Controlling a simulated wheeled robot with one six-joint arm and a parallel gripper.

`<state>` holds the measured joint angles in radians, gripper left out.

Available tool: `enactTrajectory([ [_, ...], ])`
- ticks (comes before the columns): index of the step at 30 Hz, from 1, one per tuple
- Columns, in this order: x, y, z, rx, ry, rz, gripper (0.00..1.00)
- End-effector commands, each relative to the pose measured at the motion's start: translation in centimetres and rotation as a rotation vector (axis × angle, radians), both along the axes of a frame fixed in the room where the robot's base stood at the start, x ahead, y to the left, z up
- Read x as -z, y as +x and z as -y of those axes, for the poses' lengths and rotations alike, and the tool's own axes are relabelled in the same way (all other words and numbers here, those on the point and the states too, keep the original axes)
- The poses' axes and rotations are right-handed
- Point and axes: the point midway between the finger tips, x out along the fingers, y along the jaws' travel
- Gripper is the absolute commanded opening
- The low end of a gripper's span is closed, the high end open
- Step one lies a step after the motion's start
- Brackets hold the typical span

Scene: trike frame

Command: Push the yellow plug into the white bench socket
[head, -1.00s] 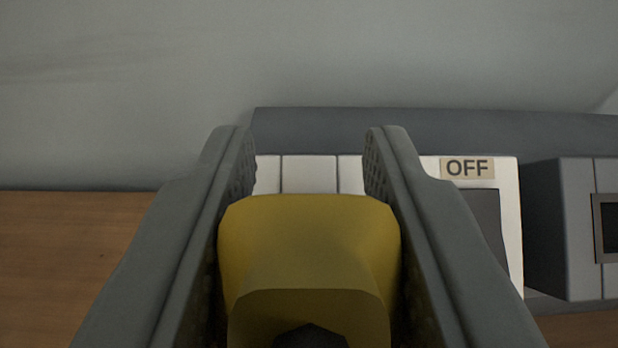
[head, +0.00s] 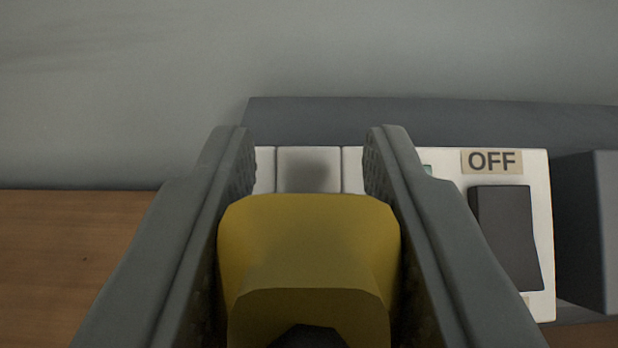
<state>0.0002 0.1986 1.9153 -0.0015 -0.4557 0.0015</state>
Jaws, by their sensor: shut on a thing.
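The yellow plug (head: 308,245) is between the two grey fingers of my gripper (head: 308,165), which is shut on it. The white bench socket (head: 265,170) stands straight beyond the plug, and only its upper strip shows. A soft dark shadow lies on its middle panel just above the plug. The plug and the fingers hide the socket's holes and the plug's front end. I cannot tell whether the plug touches the socket.
Right of the fingers, the white unit carries a dark rocker switch (head: 507,237) under an OFF label (head: 492,161). A grey box (head: 590,230) stands at the far right. A dark grey rail (head: 430,122) runs behind. Wooden bench (head: 70,270) lies bare at left.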

Motion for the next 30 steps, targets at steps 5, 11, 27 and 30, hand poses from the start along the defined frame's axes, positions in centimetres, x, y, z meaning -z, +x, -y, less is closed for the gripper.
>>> enactTrajectory([
  [5,0.28,0.24,0.00,0.000,0.000,0.000,0.08],
  [11,0.62,0.51,0.00,0.000,0.000,0.000,0.08],
  [27,0.96,0.81,0.00,0.000,0.000,0.000,0.56],
  [30,0.97,0.81,0.00,0.000,0.000,0.000,0.56],
])
